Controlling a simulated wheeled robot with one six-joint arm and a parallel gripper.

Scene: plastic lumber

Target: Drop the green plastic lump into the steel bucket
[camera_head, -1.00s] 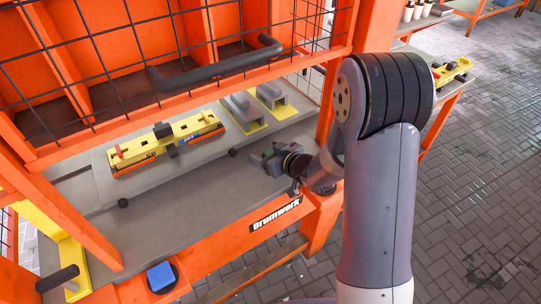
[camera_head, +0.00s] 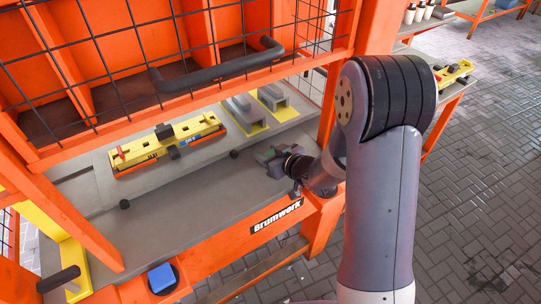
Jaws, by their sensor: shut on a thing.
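My gripper (camera_head: 267,157) is small in the picture, low over the grey bench top (camera_head: 205,185) near its right end. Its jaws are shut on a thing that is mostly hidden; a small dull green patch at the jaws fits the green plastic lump. I cannot tell whether the lump touches the bench top. No steel bucket is in view.
An orange guard with black mesh and a black handle (camera_head: 220,65) hangs over the bench. A yellow bar fixture (camera_head: 170,142) and grey blocks on yellow plates (camera_head: 272,97) stand behind my gripper. A blue button (camera_head: 161,277) is on the front.

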